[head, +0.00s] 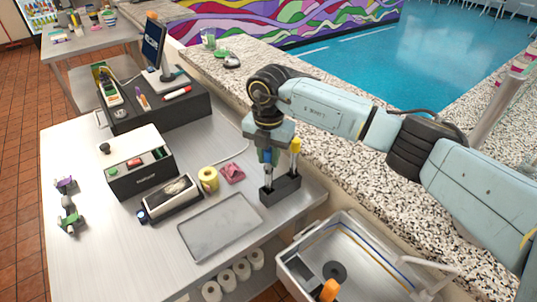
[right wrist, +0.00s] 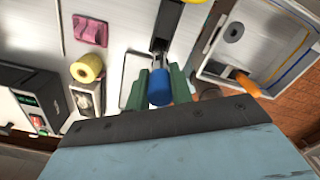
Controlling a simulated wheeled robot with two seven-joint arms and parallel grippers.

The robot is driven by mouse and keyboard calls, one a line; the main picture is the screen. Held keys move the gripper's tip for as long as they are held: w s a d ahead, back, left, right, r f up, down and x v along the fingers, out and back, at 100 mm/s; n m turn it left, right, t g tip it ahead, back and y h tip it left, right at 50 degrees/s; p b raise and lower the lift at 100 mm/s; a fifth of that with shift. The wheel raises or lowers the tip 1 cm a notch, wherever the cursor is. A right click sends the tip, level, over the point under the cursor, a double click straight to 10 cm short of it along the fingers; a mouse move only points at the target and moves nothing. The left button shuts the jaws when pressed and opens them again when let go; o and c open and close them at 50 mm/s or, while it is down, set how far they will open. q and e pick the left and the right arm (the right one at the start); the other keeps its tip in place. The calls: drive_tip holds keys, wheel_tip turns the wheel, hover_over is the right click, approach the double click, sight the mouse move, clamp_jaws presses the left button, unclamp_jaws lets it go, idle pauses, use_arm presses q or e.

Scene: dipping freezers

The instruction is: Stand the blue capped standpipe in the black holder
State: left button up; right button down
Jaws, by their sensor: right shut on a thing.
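My right gripper (head: 268,150) is shut on the blue capped standpipe (head: 267,172), with its fingers around the upper part near the cap. The pipe points down at the left end of the black holder (head: 283,191). Its lower end meets the holder in the picture; I cannot tell whether it is inside the slot or just above it. In the right wrist view the blue cap (right wrist: 160,90) sits between the green fingers, with the black holder (right wrist: 167,28) beyond. A yellow capped pipe (head: 295,150) stands upright in the holder's right part. My left gripper is not in view.
A grey tray (head: 220,227), a yellow roll (head: 208,179) and a pink cloth (head: 232,173) lie left of the holder on the metal table. A sink (head: 350,262) is in front on the right. The speckled stone ledge (head: 335,170) runs close behind the holder.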

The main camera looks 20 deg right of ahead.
drive_tip(key=shift+f+b, duration=0.5)
drive_tip(key=shift+f, duration=0.35)
idle(0.7)
drive_tip(key=c, duration=1.1)
unclamp_jaws()
drive_tip(key=shift+c, duration=0.2)
